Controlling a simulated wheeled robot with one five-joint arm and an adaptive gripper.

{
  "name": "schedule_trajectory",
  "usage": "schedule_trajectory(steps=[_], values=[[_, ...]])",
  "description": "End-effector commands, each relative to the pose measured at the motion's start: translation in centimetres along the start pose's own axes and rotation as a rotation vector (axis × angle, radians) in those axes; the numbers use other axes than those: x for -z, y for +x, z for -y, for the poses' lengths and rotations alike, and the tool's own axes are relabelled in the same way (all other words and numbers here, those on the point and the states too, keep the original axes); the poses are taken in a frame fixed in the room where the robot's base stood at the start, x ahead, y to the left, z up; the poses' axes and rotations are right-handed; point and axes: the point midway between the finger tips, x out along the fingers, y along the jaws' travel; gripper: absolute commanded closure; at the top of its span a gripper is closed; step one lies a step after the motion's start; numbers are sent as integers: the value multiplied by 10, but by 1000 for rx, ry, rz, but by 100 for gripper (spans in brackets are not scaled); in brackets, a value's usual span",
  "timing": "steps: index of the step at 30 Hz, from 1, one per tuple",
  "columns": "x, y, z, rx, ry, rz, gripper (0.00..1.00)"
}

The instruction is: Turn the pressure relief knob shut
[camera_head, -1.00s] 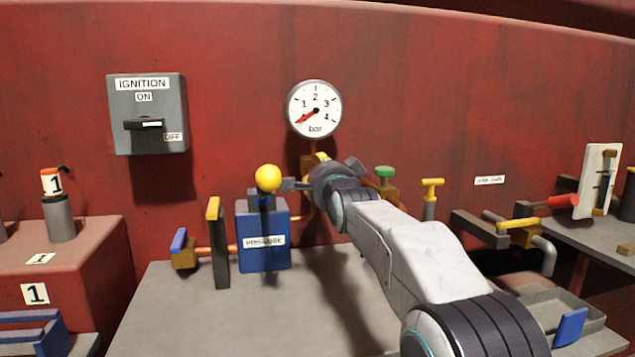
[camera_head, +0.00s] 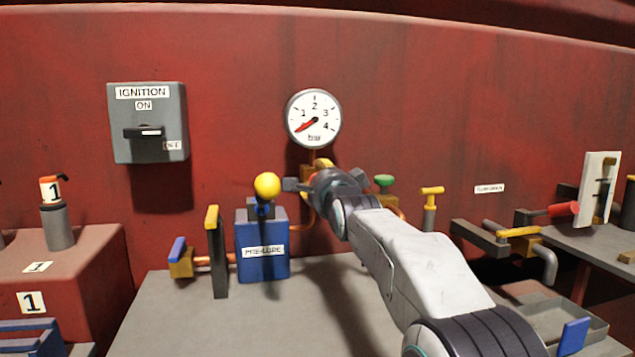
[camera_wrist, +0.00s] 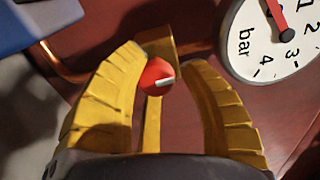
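A round red knob (camera_wrist: 156,77) with a white mark on top shows in the wrist view, in front of a brass block (camera_wrist: 158,42) on a copper pipe. My gripper (camera_wrist: 170,66) is open, its yellow fingers spread on both sides of the knob. The left fingertip is close to the knob; a gap shows on the right. I cannot tell whether any finger touches it. A narrow yellow piece shows below the knob. In the head view my gripper (camera_head: 321,164) points away at the wall below the pressure gauge (camera_head: 314,119), and the arm hides the knob.
A blue pressure box (camera_head: 262,262) with a yellow ball-topped lever (camera_head: 267,186) stands left of my gripper. A green knob (camera_head: 384,181) and a yellow T-handle (camera_head: 431,192) stand to the right. The gauge needle points low, below 1. The grey bench (camera_head: 210,325) is clear in front.

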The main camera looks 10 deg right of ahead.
Motion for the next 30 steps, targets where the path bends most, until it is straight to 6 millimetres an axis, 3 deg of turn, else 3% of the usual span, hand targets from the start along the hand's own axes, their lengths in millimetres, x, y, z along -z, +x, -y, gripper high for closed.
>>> schedule_trajectory(steps=[7,17,23,30], values=[[-1,0,-1,-3,-1,1,43],[-2,-3,-1,-4,-1,3,43],[-2,-19,-1,-4,-1,3,43],[-1,-56,-1,-3,-1,2,43]])
